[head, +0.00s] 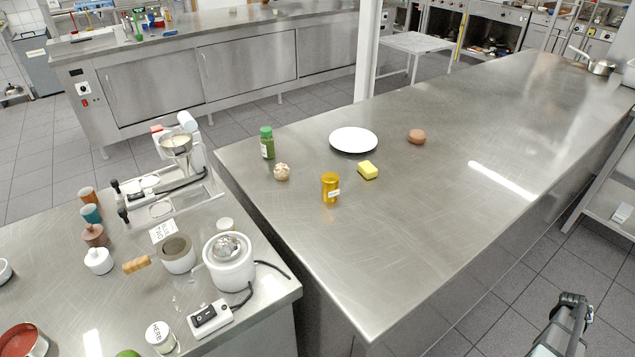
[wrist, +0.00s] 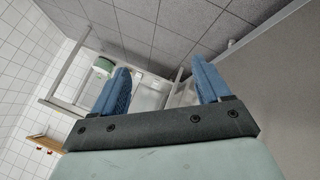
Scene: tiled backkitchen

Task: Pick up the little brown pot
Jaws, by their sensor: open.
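In the head view part of my arm shows at the bottom right, beside the table and well away from the pot. The pot does not show in the wrist view.
A cluttered side counter (head: 120,290) lies at left. The table's right part is mostly clear.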

